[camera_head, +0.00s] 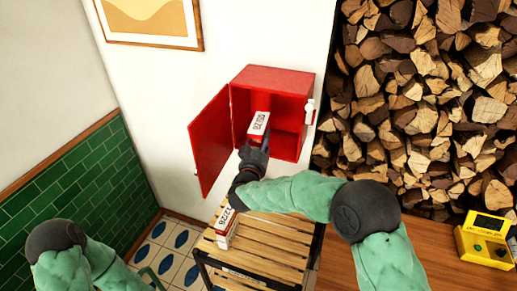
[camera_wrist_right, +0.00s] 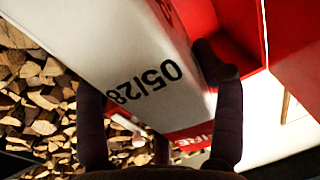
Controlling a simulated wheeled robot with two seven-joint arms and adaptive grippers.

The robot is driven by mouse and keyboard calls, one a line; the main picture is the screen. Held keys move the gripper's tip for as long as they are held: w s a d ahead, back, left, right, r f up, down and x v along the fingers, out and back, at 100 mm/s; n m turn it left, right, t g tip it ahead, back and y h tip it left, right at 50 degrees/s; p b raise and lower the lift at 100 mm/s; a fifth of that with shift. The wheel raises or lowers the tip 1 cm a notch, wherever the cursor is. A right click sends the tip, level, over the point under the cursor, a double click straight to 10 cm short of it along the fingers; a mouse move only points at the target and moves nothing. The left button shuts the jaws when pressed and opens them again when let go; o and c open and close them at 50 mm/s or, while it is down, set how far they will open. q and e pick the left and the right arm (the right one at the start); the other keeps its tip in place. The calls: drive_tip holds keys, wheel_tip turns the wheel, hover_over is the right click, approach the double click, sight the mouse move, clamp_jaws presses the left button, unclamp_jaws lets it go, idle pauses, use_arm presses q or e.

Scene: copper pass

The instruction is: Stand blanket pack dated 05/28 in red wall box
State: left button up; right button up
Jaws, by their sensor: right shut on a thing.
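The red wall box (camera_head: 274,78) hangs on the white wall with its door (camera_head: 212,143) swung open to the left. My right gripper (camera_head: 256,148) is shut on the blanket pack dated 05/28 (camera_head: 259,124), a white and red pack held at the box's open front. In the right wrist view the pack (camera_wrist_right: 120,52) shows its 05/28 print between the dark fingers (camera_wrist_right: 160,95). I cannot tell whether it touches the box floor. Another pack, dated 12/26 (camera_head: 226,226), stands on the slatted wooden stand. My left gripper is out of view; only my left arm shows at lower left.
The slatted stand (camera_head: 265,247) is below the box. A stack of firewood (camera_head: 430,100) fills the right side. A yellow device (camera_head: 485,240) sits on the wooden counter (camera_head: 430,245). A framed picture (camera_head: 150,22) hangs at upper left.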

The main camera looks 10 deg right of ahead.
drive_tip(key=s+d+b+x, duration=0.1)
drive_tip(key=x, duration=1.4)
drive_tip(key=shift+d+f, duration=0.4)
drive_tip(key=shift+f, duration=0.05)
drive_tip(key=shift+w, duration=0.15)
drive_tip(key=o, duration=1.8)
drive_tip(key=shift+c, duration=0.2)
drive_tip(key=shift+f, duration=0.1)
